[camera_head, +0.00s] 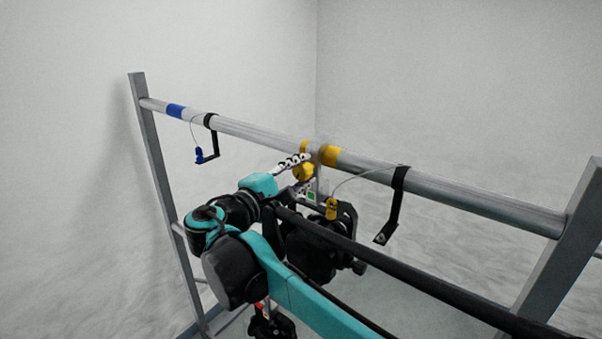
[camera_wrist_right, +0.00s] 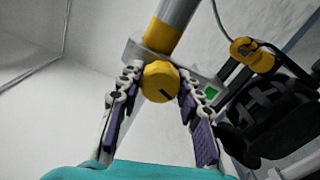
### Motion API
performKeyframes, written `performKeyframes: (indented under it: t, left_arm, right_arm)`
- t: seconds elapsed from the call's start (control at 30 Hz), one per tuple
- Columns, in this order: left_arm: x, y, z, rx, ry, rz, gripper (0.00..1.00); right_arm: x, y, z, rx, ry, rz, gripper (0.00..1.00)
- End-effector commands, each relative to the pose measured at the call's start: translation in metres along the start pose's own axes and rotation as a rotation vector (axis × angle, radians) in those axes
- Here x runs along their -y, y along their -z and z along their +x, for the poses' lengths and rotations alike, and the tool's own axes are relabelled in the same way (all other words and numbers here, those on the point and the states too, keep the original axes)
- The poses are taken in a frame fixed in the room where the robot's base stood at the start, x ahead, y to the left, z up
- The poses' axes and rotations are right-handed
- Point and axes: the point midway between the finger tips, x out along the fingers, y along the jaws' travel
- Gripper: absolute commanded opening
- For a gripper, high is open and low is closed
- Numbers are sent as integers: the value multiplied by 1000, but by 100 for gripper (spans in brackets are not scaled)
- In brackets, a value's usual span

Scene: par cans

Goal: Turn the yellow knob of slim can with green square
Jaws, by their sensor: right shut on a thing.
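The yellow knob (camera_head: 303,173) sits on a clamp at the metal bar. It shows at the centre of the right wrist view (camera_wrist_right: 160,82), a dark mark on its face. The green square (camera_head: 311,195) is on the clamp's bracket just below; in the wrist view it is right of the knob (camera_wrist_right: 211,92). The black can (camera_head: 327,255) hangs beneath, partly hidden by my right arm. My right gripper (camera_head: 297,172) has its two fingers on either side of the knob and is shut on it.
The metal bar (camera_head: 262,132) runs across on a grey frame (camera_head: 150,145), with blue and yellow bands. A black hook (camera_head: 397,200) and a yellow clip (camera_wrist_right: 250,50) on a cable are near the can. Another black hook with a blue clip (camera_head: 199,155) hangs left.

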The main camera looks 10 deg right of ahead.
Motion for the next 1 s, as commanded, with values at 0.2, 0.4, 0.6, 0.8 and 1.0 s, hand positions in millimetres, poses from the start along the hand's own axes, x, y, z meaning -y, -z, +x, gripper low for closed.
performKeyframes:
  t: [0.2, 0.4, 0.6, 0.8, 1.0]
  left_arm:
    - [0, -1, 1, 0, 0, 0, 42]
    - [0, -2, 2, 0, 0, 0, 42]
    - [0, -2, 3, 0, 0, 0, 42]
    - [0, -3, 4, 0, 0, 0, 42]
    - [0, -3, 4, 0, 0, 0, 42]
  right_arm:
    - [0, 0, 0, 0, -1, 203, 6]
    - [0, 0, 0, 0, -2, 393, 6]
    - [0, 0, 0, 1, -3, 583, 6]
    - [0, 0, 0, 1, -4, 773, 6]
    - [1, 0, 0, 1, -5, 963, 6]
